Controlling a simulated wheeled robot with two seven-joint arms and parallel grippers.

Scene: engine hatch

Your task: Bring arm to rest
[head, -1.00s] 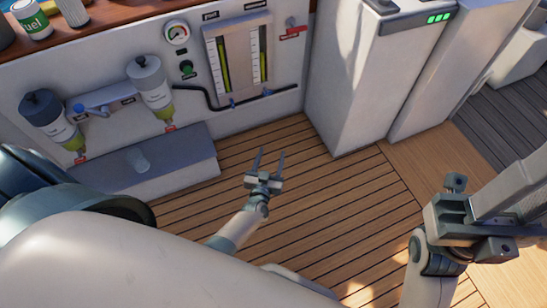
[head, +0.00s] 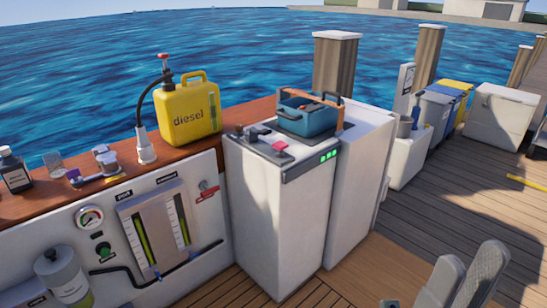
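My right gripper (head: 469,262) shows at the bottom right corner, with its two grey fingers pointing up. The fingertips stand apart and nothing shows between them. Its base and the rest of the arm are mostly cut off by the lower edge. It is over the wooden deck and apart from the white cabinets. My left gripper and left arm are out of view.
A white cabinet (head: 275,222) stands mid-view with a blue toolbox (head: 307,121) on top. A yellow diesel can (head: 188,115) stands on the wooden counter (head: 122,176). Bins and a white chest (head: 498,116) stand on the dock. Open planking (head: 455,205) lies right of the cabinets.

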